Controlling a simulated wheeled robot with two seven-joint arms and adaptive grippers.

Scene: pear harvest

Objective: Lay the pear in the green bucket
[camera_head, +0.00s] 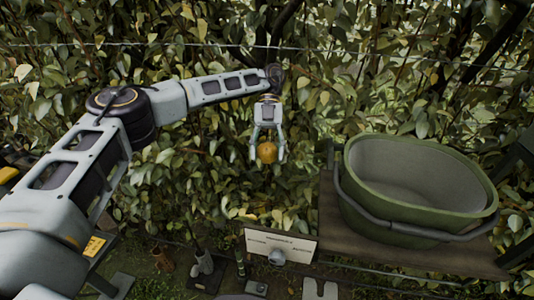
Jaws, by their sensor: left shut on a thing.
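A yellow-brown pear (267,152) hangs between the fingers of my left gripper (267,156), which points down and is shut on it. They are in the air in front of the foliage, near the middle of the view. The green bucket (364,207) stands to the right on a wooden shelf. Its mouth faces up, its grey inside shows and the part of it that I see is empty. The gripper and pear are left of the bucket and apart from it. My right gripper is not in view.
The wooden shelf (450,262) carries the bucket, whose dark handle (400,228) lies along its front. A white sign plate (280,244) is below the gripper. Dense leaves fill the back, with a thin wire (180,44) across them. Boots (203,262) and small items are on the ground below.

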